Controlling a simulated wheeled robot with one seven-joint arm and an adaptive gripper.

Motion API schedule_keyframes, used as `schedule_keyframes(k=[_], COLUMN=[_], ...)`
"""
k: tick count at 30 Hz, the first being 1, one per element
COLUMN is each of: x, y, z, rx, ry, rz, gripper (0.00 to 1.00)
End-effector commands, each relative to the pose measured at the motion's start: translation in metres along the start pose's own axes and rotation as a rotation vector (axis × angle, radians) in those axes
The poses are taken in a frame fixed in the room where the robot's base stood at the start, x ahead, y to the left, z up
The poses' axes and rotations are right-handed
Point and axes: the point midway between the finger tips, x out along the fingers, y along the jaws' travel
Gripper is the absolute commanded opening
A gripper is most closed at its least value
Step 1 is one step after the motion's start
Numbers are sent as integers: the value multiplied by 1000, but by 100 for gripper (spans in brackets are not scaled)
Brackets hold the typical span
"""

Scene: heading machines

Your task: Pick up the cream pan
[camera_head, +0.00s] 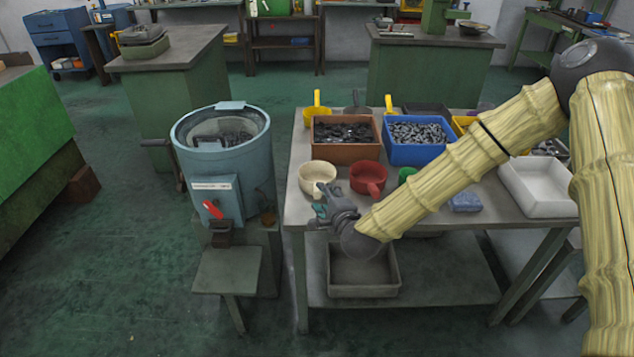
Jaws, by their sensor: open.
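The cream pan (317,175) is a small round pan near the front left of the metal table (294,211). Its opening faces up and looks empty. My gripper (320,200) is open at the pan's near side, over the table's front edge. The fingers overlap the pan's lower edge in this view, and I cannot tell whether they touch it. The pan's handle is not clearly seen; my gripper covers that side.
A red pan (367,177) stands close to the right. Behind are a brown bin (345,143) and a blue bin (417,153) of dark parts. A white tray (537,187) and blue cloth (465,202) lie right. A blue-grey drum machine (228,165) stands left.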

Motion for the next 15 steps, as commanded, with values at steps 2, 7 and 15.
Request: schedule_keyframes(k=[2,7,15], x=[9,18,47], y=[0,0,-1], z=[0,0,0], rx=[-2,-3,-4], ry=[0,0,0], rz=[0,1,1], gripper=[46,46,46])
